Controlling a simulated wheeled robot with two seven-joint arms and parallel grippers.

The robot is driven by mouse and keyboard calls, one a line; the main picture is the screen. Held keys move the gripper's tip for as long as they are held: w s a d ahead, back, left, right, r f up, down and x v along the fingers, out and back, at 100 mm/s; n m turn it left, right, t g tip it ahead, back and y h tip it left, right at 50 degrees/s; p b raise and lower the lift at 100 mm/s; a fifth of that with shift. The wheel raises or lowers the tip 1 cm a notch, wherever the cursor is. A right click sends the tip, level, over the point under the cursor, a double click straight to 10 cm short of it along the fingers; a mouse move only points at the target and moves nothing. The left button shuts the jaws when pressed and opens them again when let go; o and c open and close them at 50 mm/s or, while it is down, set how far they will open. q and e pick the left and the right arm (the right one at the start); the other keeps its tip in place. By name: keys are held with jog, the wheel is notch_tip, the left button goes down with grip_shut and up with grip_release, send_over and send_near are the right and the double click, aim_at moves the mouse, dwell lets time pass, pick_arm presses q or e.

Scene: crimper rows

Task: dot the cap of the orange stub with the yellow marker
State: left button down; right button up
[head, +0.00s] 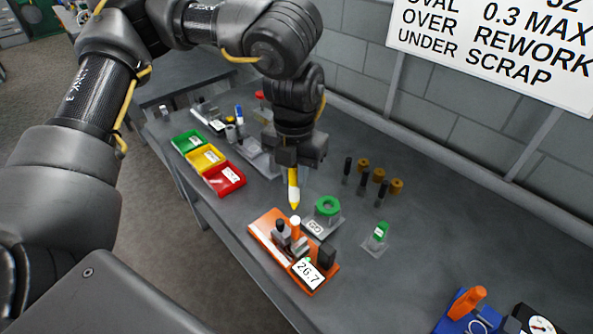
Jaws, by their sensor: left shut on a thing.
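My left gripper (288,165) points down and is shut on the yellow marker (294,188). The marker is close to upright, with its tip pointing down. The orange stub (296,230) stands upright in the orange fixture (263,227), and its pale cap (295,220) faces up. The marker tip appears just above the cap in the picture, with a small gap between them. The gripper hides the marker's upper end. My right gripper is not in view.
The fixture has a 26.7 display (308,272). Beside it stand a green ring (327,206) on a grey base and a green-topped piece (380,232). Green, yellow and red trays (224,180) lie left; dark pegs and brass pieces (379,175) stand behind. The bench's right middle is clear.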

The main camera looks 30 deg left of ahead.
aim_at(296, 188)
pick_arm(q)
jog(key=shift+f+b, duration=1.1)
jog(key=shift+f, duration=0.35)
jog(key=shift+f+b, duration=0.35)
jog(key=shift+w+f, duration=0.15)
jog(key=shift+f, duration=0.4)
dwell(0.4)
jog(key=shift+r, duration=0.1)
